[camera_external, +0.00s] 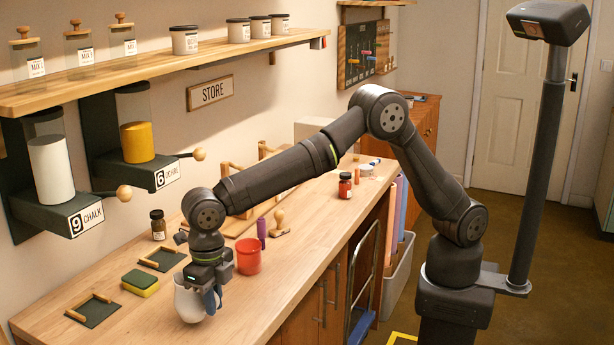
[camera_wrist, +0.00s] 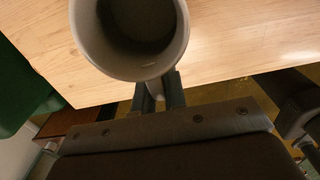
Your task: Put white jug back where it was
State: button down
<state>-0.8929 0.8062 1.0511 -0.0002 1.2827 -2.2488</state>
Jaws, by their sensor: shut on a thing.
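The white jug (camera_external: 190,302) is at the front edge of the wooden worktop, below my wrist. My gripper (camera_external: 212,292) is shut on the jug's right side, where its handle seems to be. In the wrist view the jug (camera_wrist: 80,30) shows from above with its open mouth facing the camera, and the inside looks dark and empty. The fingers of my gripper (camera_wrist: 160,92) close on it just below the rim. The jug looks upright. I cannot tell whether its base touches the worktop.
A red cup (camera_external: 248,256) stands close behind the jug to the right. A green-yellow sponge (camera_external: 140,283) and dark trays with wooden bars (camera_external: 92,309) lie to the left. A brown jar (camera_external: 158,224), a purple bottle (camera_external: 262,233) and a stamp (camera_external: 279,222) stand further back. Dispensers (camera_external: 52,170) hang above.

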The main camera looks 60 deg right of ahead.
jog(key=shift+f, duration=0.85)
jog(key=shift+f, duration=0.2)
jog(key=c, duration=1.5)
grip_release()
notch_tip(320, 180, up, 12)
jog(key=shift+r, duration=0.2)
